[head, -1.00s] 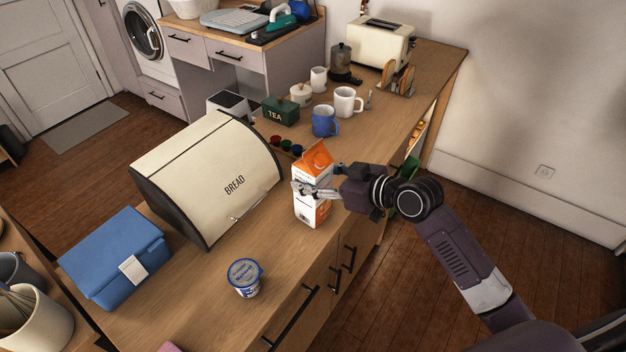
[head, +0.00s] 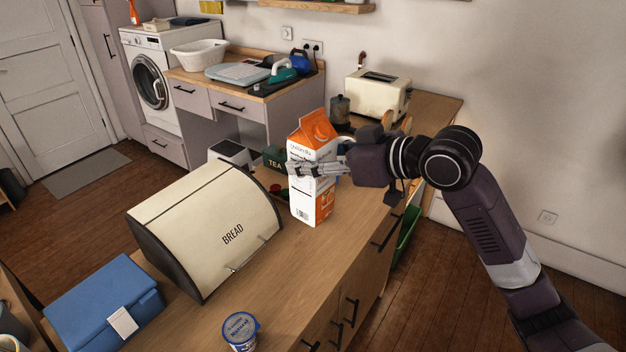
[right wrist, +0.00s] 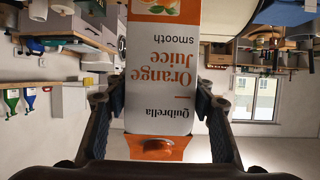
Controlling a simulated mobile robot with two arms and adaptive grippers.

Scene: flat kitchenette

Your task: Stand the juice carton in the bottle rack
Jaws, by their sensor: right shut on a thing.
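The juice carton (head: 313,205) is white and orange with an orange gabled top. It is upright, held above the wooden counter, to the right of the bread bin. My right gripper (head: 300,168) is shut on it from the right, around its middle. In the right wrist view the carton (right wrist: 161,85) appears upside down between the two fingers, with its orange top towards the palm. I cannot make out a bottle rack in these frames. My left gripper is not in view.
The cream bread bin (head: 205,230) stands left of the carton, with a blue box (head: 103,300) and a yogurt cup (head: 240,332) nearer. Behind are a green tea tin (head: 275,158) and a toaster (head: 378,95). The counter in front of the carton is clear.

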